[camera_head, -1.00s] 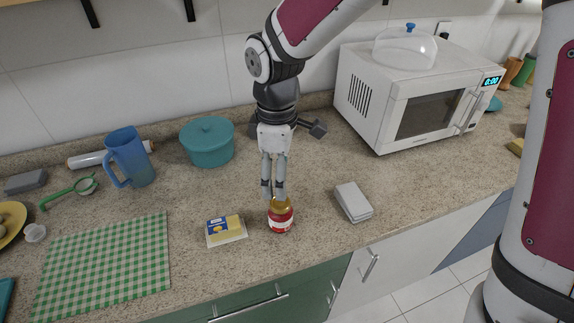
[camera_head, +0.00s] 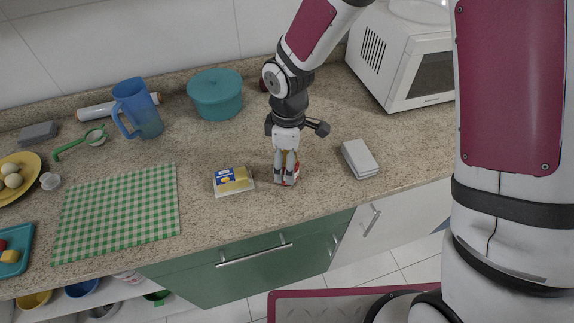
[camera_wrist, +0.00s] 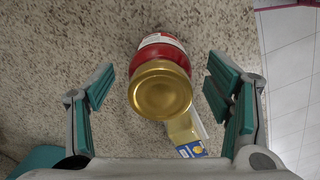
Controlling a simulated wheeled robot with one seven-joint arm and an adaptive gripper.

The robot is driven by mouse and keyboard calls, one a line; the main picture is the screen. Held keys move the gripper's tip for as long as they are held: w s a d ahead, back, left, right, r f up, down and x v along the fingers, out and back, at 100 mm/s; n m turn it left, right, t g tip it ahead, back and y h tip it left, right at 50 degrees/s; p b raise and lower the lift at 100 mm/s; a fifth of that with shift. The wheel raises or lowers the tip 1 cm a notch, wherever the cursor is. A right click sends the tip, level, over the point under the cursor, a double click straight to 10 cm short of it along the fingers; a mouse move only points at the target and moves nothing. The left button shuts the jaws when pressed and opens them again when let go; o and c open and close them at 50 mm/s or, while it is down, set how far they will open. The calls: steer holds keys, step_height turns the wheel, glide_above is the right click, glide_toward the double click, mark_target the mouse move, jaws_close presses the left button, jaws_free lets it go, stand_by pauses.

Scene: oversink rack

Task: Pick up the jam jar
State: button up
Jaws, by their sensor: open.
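The jam jar (camera_wrist: 160,88) stands upright on the counter, with a gold lid and a red body with a white label. In the wrist view it lies between the two fingers of my gripper (camera_wrist: 160,95), with a gap on each side. My gripper is open above and around the jar.
A butter pack (camera_head: 233,180) sits close to the left of the jar. A green checked cloth (camera_head: 118,213), blue pitcher (camera_head: 138,109), teal pot (camera_head: 216,94) and microwave (camera_head: 405,62) stand around. The counter's front edge is near.

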steer(key=shift+f, duration=0.95)
steer(key=c, duration=1.5)
steer(key=shift+r, duration=0.1)
